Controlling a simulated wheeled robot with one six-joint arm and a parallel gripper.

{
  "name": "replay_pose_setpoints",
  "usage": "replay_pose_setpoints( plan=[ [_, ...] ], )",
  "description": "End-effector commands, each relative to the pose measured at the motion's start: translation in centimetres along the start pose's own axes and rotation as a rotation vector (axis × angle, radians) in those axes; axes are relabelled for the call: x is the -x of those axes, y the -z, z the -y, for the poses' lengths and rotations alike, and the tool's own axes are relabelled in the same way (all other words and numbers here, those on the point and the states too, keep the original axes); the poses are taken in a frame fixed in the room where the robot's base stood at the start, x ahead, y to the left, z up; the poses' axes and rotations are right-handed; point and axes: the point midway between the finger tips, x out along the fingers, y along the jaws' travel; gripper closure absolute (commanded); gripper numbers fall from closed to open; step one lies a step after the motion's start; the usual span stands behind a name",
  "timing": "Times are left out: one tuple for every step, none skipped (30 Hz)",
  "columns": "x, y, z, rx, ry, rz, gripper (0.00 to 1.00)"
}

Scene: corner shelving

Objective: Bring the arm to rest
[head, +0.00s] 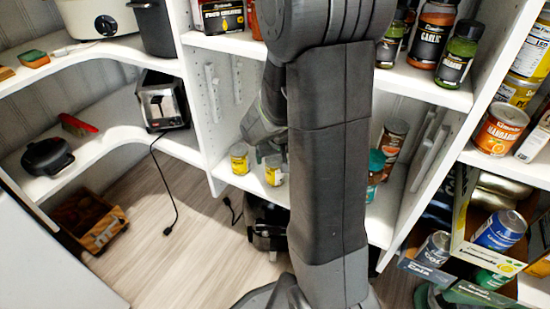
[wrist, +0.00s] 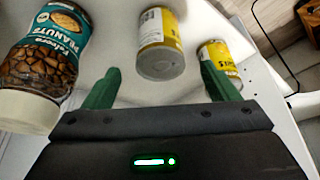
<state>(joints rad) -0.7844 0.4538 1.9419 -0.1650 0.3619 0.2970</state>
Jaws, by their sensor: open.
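My arm (head: 325,140) stands in the middle of the head view, its dark links rising in front of the shelves. The tip of my gripper is hidden behind it there. In the wrist view my gripper (wrist: 160,70) is open, its two green fingers apart with nothing held between them. A yellow can (wrist: 160,48) stands just beyond the gap between the fingertips. A second yellow can (wrist: 224,62) is close to the right finger. A peanut jar (wrist: 45,60) is beside the left finger.
The two yellow cans also show on the middle white shelf (head: 239,158) (head: 273,170). Spice jars (head: 432,32) stand on the shelf above right. A toaster (head: 162,100) sits on the left shelf. A box of cans (head: 480,240) is low at right. The wooden floor (head: 165,235) at left is mostly clear.

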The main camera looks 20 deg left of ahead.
Motion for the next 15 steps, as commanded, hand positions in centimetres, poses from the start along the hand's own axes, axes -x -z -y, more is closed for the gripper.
replay_pose_setpoints(
  plan=[
    [1.6, 0.3, 0.0, 0.000, 0.001, -0.004, 0.19],
    [2.2, 0.3, 0.0, 0.000, 0.001, -0.005, 0.19],
    [3.0, 0.2, 0.0, 0.000, 0.001, -0.004, 0.19],
    [3.5, 0.2, 0.0, 0.000, 0.001, -0.004, 0.19],
    [4.0, 0.2, 0.0, 0.000, 0.001, -0.004, 0.19],
    [4.5, 0.2, 0.0, 0.000, 0.001, -0.003, 0.19],
    [4.9, 0.1, 0.0, 0.000, 0.001, -0.002, 0.19],
    [5.2, 0.1, 0.0, 0.000, 0.001, -0.003, 0.19],
    [5.6, 0.1, 0.0, 0.000, 0.001, -0.003, 0.19],
    [5.8, 0.1, 0.0, 0.000, 0.001, -0.002, 0.19],
    [6.0, 0.1, 0.0, 0.000, 0.001, -0.001, 0.19],
    [6.1, 0.0, 0.0, 0.000, 0.001, 0.000, 0.19],
    [6.2, 0.0, 0.0, 0.000, 0.001, 0.000, 0.19],
    [6.3, 0.0, 0.0, 0.000, 0.001, 0.000, 0.19],
    [6.3, 0.0, 0.0, 0.000, 0.001, 0.000, 0.19]
  ],
)
